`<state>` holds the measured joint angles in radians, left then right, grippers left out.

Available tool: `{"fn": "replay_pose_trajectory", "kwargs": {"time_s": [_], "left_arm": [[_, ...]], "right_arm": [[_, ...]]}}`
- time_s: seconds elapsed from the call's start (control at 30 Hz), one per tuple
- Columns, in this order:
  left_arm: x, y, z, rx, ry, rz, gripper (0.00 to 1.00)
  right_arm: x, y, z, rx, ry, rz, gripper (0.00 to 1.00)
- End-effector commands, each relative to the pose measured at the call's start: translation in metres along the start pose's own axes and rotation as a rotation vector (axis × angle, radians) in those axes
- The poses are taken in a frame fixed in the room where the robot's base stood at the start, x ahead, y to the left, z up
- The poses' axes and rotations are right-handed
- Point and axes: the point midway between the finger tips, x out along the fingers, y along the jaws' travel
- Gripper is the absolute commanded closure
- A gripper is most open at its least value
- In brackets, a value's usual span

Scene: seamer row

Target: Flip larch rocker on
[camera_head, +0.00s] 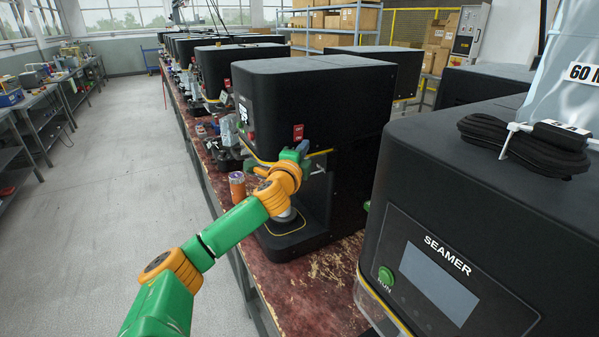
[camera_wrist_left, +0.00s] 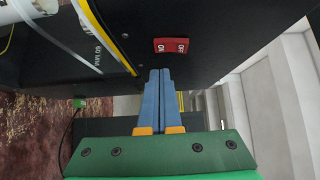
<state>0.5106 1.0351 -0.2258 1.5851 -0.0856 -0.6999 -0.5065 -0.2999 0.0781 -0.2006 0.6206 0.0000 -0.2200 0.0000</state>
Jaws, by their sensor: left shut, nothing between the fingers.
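I cannot tell which side is pressed in. In the head view a small red rocker (camera_head: 298,132) shows on the side of a black machine (camera_head: 310,85). I see no larch name to read. My left gripper (camera_wrist_left: 161,71) is shut and empty, its blue fingertips just below the rocker in the wrist view, with a small gap in the picture. In the head view the left gripper (camera_head: 303,150) is close below the red rocker. My right gripper is not in view.
A black seamer (camera_head: 440,215) with a green RUN button (camera_head: 386,276) and a coiled black cable (camera_head: 525,143) on top fills the right. An orange can (camera_head: 237,186) stands on the worn red bench (camera_head: 315,300). More machines line the bench behind. The aisle floor (camera_head: 110,210) at left is clear.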

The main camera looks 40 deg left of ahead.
Motion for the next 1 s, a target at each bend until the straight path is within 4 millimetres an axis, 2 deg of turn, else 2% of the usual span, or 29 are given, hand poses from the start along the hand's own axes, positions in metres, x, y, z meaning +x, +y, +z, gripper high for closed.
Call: {"fn": "replay_pose_trajectory", "kwargs": {"time_s": [0.03,0.33,0.47,0.6,0.77,1.0], "left_arm": [[0.0,0.001,0.001,0.0,-0.001,0.001,1.0],[-0.055,0.013,-0.001,0.006,0.003,0.002,1.0],[-0.076,0.015,-0.001,0.006,0.005,0.001,1.0],[-0.091,0.012,-0.001,-0.002,0.003,0.002,1.0],[-0.099,0.009,0.0,0.0,0.001,0.001,1.0],[-0.1,0.008,0.0,0.0,0.0,0.001,1.0]], "right_arm": [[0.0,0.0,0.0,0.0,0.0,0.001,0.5],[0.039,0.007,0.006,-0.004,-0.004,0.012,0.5],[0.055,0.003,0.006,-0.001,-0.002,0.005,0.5],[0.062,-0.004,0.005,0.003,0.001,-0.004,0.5],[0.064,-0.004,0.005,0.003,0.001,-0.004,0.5],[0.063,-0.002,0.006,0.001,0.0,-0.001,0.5]]}}
